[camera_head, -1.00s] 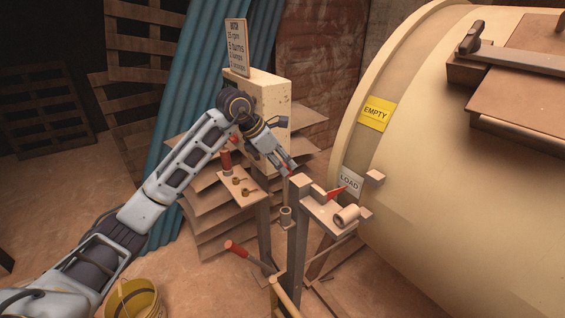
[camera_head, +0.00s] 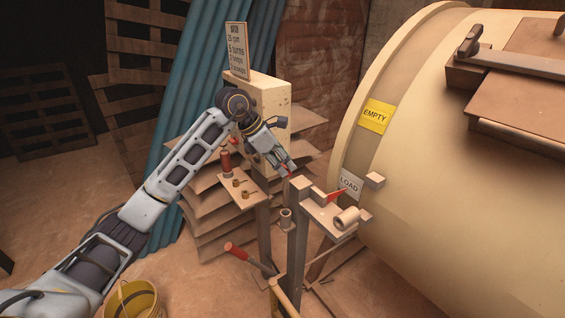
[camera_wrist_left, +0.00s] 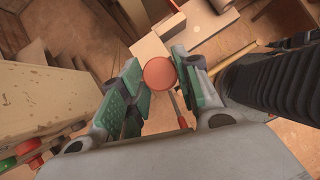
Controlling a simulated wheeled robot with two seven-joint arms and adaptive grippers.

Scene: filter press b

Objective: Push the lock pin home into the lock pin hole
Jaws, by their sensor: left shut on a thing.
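My left gripper (camera_head: 289,170) is beside the top of a post with a small bracket (camera_head: 300,184). In the left wrist view, its two green-padded fingers (camera_wrist_left: 158,82) are closed around the round red knob of the lock pin (camera_wrist_left: 160,73). The head view shows only a small bit of red at the fingertips. The pin's shaft is hidden by the knob and fingers, and the lock pin hole cannot be made out. I cannot tell how far in the pin sits. My right gripper is not in view.
The large cream drum with EMPTY (camera_head: 375,116) and LOAD (camera_head: 349,185) labels stands at right. A red pointer (camera_head: 337,194) sits near the bracket. A red-handled lever (camera_head: 237,249) is below, a cream box (camera_head: 268,98) behind the gripper, and a yellow bucket (camera_head: 132,302) at lower left.

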